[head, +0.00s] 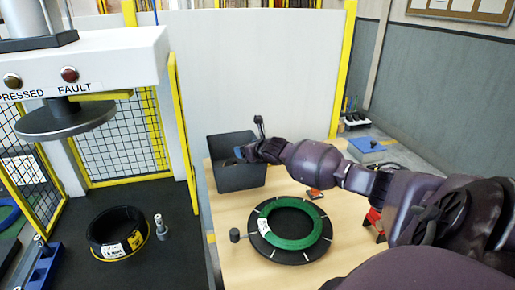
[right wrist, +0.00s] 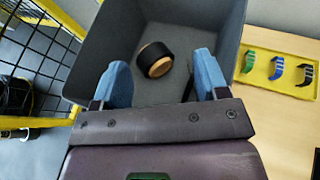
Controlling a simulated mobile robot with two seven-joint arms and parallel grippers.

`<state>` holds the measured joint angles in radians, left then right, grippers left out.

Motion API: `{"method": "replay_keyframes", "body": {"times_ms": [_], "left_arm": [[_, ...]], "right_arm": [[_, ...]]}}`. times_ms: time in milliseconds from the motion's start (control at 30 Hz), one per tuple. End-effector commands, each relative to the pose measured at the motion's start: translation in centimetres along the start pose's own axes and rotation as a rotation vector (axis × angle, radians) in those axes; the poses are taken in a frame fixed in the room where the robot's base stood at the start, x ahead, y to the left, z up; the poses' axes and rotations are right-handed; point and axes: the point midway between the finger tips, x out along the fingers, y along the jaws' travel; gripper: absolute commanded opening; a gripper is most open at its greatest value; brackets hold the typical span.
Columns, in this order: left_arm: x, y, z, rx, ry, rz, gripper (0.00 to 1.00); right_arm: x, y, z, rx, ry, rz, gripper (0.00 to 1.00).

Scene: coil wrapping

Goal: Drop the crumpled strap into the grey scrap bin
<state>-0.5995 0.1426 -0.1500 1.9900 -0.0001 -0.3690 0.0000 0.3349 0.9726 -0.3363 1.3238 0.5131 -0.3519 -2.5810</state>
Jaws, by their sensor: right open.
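The grey scrap bin (head: 240,178) stands at the back left of the wooden table. My right gripper (head: 241,153) is over its opening, and its arm comes in from the right. In the right wrist view my right gripper (right wrist: 159,66) has its two blue fingers wide apart, with nothing held between them. The bin's grey wall (right wrist: 220,28) surrounds the fingers. A black roll with a tan core (right wrist: 155,60) lies inside on the bin floor. A thin dark shape (right wrist: 188,87) shows beside the right finger; I cannot tell whether it is the crumpled strap. My left gripper is out of view.
A green coil (head: 264,224) lies on a black spoked disc on the table. A yellow tray with several coloured clips (right wrist: 277,71) is right of the bin. A black coil (head: 93,240) sits at the left, below a press head (head: 65,120).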

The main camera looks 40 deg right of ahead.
Motion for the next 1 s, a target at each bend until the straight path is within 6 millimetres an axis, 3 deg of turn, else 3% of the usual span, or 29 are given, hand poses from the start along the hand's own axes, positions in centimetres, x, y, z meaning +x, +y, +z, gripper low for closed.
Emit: {"method": "replay_keyframes", "body": {"times_ms": [33, 700, 1000], "left_arm": [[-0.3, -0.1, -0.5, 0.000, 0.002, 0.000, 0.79], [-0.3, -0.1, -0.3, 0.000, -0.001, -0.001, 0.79], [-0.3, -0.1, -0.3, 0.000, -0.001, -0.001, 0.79]], "right_arm": [[-0.3, 0.0, 0.8, 0.003, -0.002, 0.001, 0.67], [-10.1, 0.0, 0.7, -0.004, -0.006, 0.001, 0.67], [-12.1, -0.1, 0.8, 0.000, -0.008, 0.000, 0.67]]}}
